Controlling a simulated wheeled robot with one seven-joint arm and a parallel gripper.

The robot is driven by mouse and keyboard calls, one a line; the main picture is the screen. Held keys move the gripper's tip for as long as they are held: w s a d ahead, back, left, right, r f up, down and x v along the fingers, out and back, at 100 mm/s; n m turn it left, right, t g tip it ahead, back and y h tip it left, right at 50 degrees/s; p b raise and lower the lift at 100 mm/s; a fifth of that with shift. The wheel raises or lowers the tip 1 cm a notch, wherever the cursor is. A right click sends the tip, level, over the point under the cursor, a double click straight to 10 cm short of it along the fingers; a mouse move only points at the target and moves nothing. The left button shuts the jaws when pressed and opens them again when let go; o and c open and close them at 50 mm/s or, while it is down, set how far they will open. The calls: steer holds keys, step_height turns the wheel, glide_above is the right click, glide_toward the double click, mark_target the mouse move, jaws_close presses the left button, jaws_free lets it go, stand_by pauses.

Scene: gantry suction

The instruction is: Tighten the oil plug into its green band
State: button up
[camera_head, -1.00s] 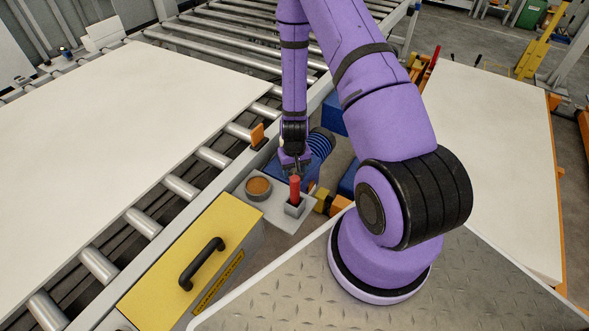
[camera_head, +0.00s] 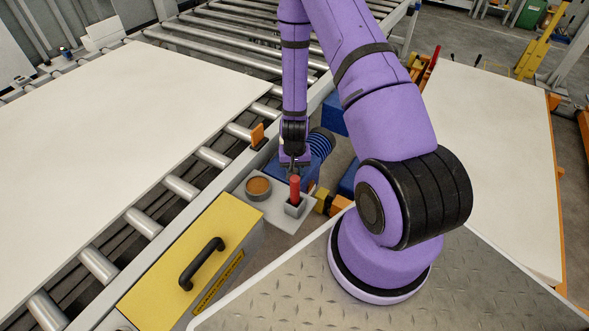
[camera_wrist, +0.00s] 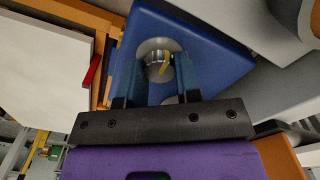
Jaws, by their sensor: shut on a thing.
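In the wrist view the oil plug (camera_wrist: 157,59) is a round metal piece with a yellow mark on its face. It sits in a pale round seat on the blue housing (camera_wrist: 215,62). My gripper (camera_wrist: 159,72) has a blue-grey finger on either side of the plug and is shut on it. In the head view my gripper (camera_head: 294,165) points down at the blue housing, just behind a red cylinder, and the plug is hidden there. I cannot make out a green band in either view.
The red cylinder (camera_head: 295,188) stands in a small square holder beside a round cup (camera_head: 258,187) with brown contents. A yellow box (camera_head: 190,262) with a black handle is in front. The roller conveyor (camera_head: 181,187) with a white board (camera_head: 110,110) lies left.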

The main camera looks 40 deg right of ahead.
mark_target(295, 170)
steer(key=shift+m, duration=1.7)
steer(key=o, duration=0.9)
steer(key=shift+r, duration=0.1)
step_height(295, 170, up, 11)
steer(key=shift+f, duration=0.2)
